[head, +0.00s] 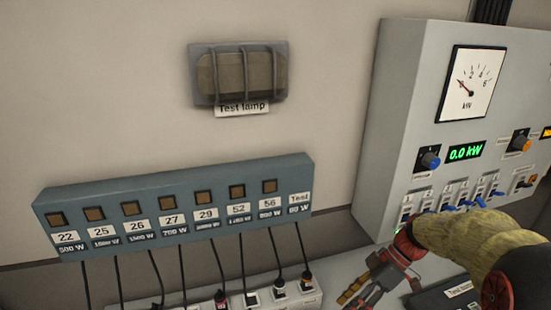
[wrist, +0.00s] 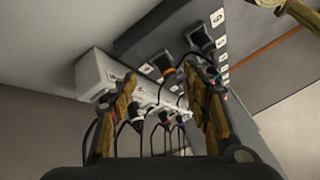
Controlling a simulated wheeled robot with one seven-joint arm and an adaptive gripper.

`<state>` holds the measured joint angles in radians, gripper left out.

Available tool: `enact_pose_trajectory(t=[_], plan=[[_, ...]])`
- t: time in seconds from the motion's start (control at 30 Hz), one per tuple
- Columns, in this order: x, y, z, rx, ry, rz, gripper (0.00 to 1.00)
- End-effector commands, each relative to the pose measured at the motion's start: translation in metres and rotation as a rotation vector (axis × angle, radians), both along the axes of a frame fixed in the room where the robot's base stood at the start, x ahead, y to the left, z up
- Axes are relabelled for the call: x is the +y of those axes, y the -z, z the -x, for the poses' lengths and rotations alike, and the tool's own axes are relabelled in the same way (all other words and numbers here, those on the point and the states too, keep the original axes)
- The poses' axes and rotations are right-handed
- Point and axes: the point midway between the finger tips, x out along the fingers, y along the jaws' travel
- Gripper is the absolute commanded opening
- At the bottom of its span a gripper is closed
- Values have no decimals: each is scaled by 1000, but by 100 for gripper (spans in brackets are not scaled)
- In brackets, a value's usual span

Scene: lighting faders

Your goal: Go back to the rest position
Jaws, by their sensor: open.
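My gripper (head: 360,294) hangs at the lower right of the head view, in front of the control cabinet's lower part. Its two fingers are apart, with nothing visible held between them. In the wrist view my gripper (wrist: 162,82) shows its yellowish finger pads on either side, with a gap between them. Beyond the gap are a white strip with plugs (wrist: 155,103) and a dark grey panel (wrist: 150,40) with numbered labels. I cannot tell whether the fingers touch anything there. No marker of the rest position shows.
The control cabinet (head: 400,100) has a kW dial (head: 471,84), a green 0.0 kW display (head: 465,151) and a row of blue-handled controls. A labelled lamp board (head: 110,185) and an unlit test lamp (head: 240,75) are on the wall. Cords run to a plug strip (head: 265,299) below.

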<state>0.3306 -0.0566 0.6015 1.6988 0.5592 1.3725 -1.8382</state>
Motion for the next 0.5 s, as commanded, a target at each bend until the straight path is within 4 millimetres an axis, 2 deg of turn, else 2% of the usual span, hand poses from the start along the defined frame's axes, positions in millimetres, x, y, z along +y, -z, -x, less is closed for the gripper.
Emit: enact_pose_trajectory(t=[0.1, 0.23, 0.37, 0.5], plan=[[-10, 12, 13, 149, 204, 113, 48], [-21, 14, 28, 267, 438, 249, 48], [-29, 7, 45, 334, 677, 375, 48], [-35, -8, 65, 348, 942, 484, 48]])
